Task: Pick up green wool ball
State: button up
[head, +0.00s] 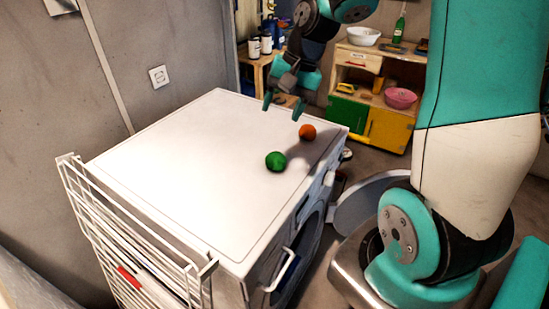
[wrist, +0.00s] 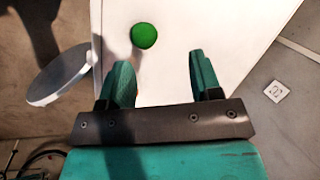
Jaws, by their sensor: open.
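The green wool ball (head: 276,161) lies on the white top of the washing machine (head: 190,165), near its right edge. It also shows in the wrist view (wrist: 144,35), beyond my fingertips and between their lines, closer to the left finger. My gripper (head: 283,104) is open and empty above the far end of the machine top, apart from the ball. Its two teal fingers show in the wrist view (wrist: 165,75) with a clear gap between them.
An orange ball (head: 307,132) lies near the green one, farther back by the machine's right edge. A white drying rack (head: 135,245) hangs at the machine's near left side. A play kitchen (head: 375,95) with a pink bowl stands behind. The left machine top is clear.

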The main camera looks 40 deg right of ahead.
jog(key=d+f+m, duration=0.3)
jog(key=d, duration=0.4)
send_near(279, 154)
jog(key=x, duration=0.4)
jog(key=shift+s+a+f, duration=0.1)
jog(key=shift+s+f, duration=0.05)
jog(key=shift+f, duration=0.3)
jog(key=shift+p+x, duration=0.75)
jog(key=shift+x, duration=2.45)
jog(key=shift+r, duration=0.1)
jog(key=c, duration=0.6)
